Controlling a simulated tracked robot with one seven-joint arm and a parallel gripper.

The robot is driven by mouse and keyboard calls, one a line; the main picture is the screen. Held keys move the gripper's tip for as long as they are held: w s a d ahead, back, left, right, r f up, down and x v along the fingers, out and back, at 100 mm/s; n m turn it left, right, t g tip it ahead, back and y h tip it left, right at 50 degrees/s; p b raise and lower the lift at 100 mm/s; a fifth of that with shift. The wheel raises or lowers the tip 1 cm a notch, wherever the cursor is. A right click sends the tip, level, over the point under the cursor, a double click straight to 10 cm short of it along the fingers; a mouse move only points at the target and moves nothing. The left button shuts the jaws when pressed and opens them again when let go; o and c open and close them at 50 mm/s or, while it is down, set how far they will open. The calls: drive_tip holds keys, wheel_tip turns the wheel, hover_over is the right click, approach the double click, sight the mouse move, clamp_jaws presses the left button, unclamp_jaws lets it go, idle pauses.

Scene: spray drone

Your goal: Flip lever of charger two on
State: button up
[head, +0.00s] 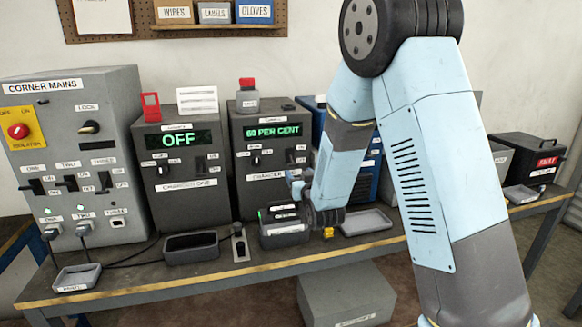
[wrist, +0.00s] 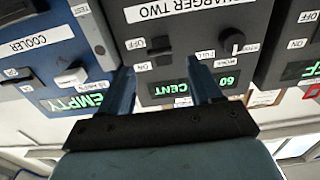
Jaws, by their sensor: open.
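Charger two (head: 268,135) is a dark grey box on the bench with a green display reading 60 PER CENT. Its lever (wrist: 160,49) is a dark handle beside OFF and ON labels in the wrist view, which shows the box upside down. I cannot tell for sure which label it is set to. My gripper (wrist: 160,68) is open and empty, with its two fingers on either side of the lever, near the panel. I cannot tell whether they touch it. In the head view my gripper (head: 296,180) is in front of the box's lower right part.
Charger one (head: 183,180), reading OFF, stands left of charger two. A round knob (wrist: 232,40) is close to one finger. The blue cooler (wrist: 45,45) is close on the other side. A battery-like block (head: 284,232) and a grey tray (head: 368,222) lie on the bench below my gripper.

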sight(293, 166)
drive_tip(key=x, duration=0.8)
